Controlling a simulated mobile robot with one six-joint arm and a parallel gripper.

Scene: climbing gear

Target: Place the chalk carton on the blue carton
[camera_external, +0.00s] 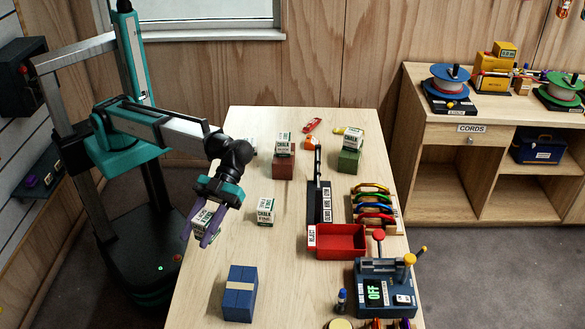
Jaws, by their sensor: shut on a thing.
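My gripper (198,234), with purple fingers, is shut on a white chalk carton (202,219) and holds it tilted near the table's left edge. The fingers cover part of that carton. The blue carton (238,294), with a tan band across it, stands at the front left of the table. Its top is bare. My gripper is above and to the left of it in the picture, clearly apart from it.
Another chalk carton (266,211) stands on the table (240,240) right of my gripper. Further back, chalk cartons sit on a red carton (284,167) and a green carton (348,161). A red reject tray (340,254) and a blue switch box (372,297) stand right.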

